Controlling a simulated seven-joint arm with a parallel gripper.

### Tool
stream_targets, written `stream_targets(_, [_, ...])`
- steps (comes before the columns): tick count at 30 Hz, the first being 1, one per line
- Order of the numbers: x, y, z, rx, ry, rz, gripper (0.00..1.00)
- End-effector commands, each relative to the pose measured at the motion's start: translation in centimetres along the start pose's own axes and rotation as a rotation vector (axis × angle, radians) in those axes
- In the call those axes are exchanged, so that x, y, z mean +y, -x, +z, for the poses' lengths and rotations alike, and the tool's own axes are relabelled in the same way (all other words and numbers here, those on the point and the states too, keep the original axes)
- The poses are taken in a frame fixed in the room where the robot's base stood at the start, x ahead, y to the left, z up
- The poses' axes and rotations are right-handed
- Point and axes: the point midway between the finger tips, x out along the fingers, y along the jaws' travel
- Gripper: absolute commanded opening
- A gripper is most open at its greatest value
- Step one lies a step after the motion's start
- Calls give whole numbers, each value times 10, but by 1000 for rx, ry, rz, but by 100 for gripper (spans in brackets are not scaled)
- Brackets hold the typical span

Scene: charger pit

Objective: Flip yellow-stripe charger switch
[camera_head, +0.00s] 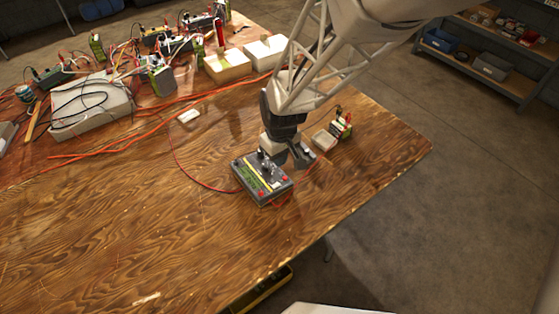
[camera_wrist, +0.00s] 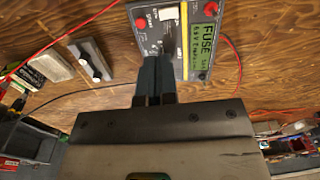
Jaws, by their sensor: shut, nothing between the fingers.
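The charger (camera_head: 262,181) is a dark grey box with a yellow stripe, red knobs and a green screen. It lies on the wooden table near the middle of the head view. In the wrist view the charger (camera_wrist: 180,35) shows at the top, with the yellow stripe (camera_wrist: 184,40) running down its panel and a screen reading "FUSE". My gripper (camera_head: 270,160) is shut and empty, pointing down over the charger's panel. In the wrist view my fingertips (camera_wrist: 155,60) overlap the panel left of the stripe. They hide part of the panel, and I cannot tell whether they touch the switch.
Red wires run from the charger across the table. A small tray (camera_head: 323,140) and a small device (camera_head: 341,126) stand right of my gripper. White boxes (camera_head: 228,66) and tangled cables fill the back left. The table's front left is mostly clear.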

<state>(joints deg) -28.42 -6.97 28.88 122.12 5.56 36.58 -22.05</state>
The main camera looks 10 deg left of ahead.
Motion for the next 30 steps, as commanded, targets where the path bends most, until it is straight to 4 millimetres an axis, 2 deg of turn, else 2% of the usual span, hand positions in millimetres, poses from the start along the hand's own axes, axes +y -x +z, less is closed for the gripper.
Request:
stream_targets(6, [2, 35, -1, 3, 0, 1, 0])
stream_targets(12, [2, 53, -1, 2, -1, 0, 0])
stream_targets(30, [2, 59, 0, 2, -2, 0, 0])
